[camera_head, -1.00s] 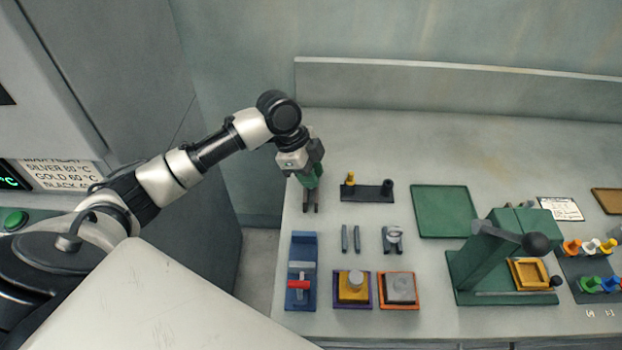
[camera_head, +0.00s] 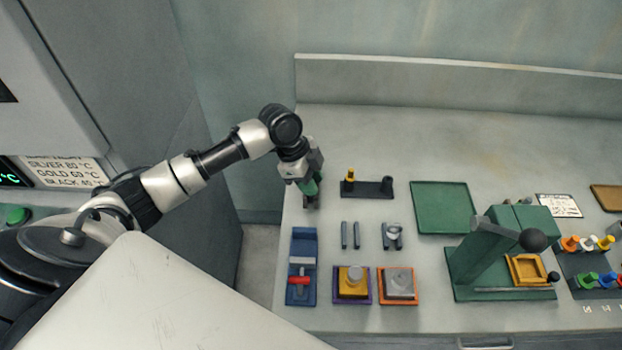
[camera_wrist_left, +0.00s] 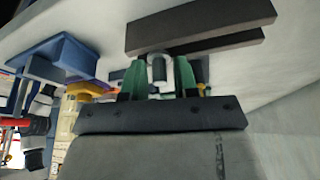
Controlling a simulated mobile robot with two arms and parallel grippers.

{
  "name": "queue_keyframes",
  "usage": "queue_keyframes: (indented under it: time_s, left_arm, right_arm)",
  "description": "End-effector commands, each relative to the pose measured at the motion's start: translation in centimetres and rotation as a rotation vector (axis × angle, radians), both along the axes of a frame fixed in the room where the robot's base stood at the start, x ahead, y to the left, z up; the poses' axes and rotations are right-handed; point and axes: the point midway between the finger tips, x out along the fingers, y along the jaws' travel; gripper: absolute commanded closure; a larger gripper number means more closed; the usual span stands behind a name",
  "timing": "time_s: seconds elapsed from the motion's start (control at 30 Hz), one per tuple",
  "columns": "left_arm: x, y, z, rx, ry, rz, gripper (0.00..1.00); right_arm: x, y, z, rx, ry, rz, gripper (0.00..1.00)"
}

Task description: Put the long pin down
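My left gripper (camera_head: 311,188), with green fingers, is low at the left end of the bench, over a pair of short dark rails (camera_head: 316,204). In the left wrist view, the left gripper (camera_wrist_left: 160,80) has a grey cylinder, which I take as the long pin (camera_wrist_left: 160,69), between its fingers. The fingers appear to touch its sides. The pin is seen nearly end-on, so its length is hidden. The dark rails (camera_wrist_left: 200,25) lie just beyond it; whether the pin touches them I cannot tell. My right gripper is not in view.
A dark stand (camera_head: 368,190) with a yellow peg is to the right. Another pair of rails (camera_head: 345,236) and a blue fixture (camera_head: 302,245) with a red handle lie nearer. A green mat (camera_head: 443,205) and green press (camera_head: 485,250) stand further right. The bench back is clear.

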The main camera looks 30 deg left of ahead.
Motion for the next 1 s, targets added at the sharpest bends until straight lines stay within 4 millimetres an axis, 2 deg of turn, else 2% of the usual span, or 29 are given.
queue_keyframes:
  time_s: [0.03, 0.1, 0.53, 0.63, 0.77, 1.0]
  left_arm:
    - [-0.2, -0.1, -0.3, 0.001, 0.009, -0.003, 0.59]
    - [-0.3, -0.1, -0.3, 0.001, 0.01, -0.003, 0.51]
    - [-0.5, -0.2, -0.6, 0.002, 0.019, -0.006, 0.51]
    - [-0.5, -0.2, -0.1, 0.002, 0.018, -0.007, 0.51]
    - [-0.4, 0.4, 1.6, 0.003, 0.011, -0.003, 0.51]
    - [-0.6, 2.4, 6.8, 0.003, 0.005, -0.002, 0.51]
  right_arm:
    - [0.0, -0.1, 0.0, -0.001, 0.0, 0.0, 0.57]
    - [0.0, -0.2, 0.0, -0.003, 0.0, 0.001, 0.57]
    - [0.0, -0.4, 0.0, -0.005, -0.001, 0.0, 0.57]
    - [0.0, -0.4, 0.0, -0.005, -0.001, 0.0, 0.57]
    - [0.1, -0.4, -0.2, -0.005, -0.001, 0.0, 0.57]
    - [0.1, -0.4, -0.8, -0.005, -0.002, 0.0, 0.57]
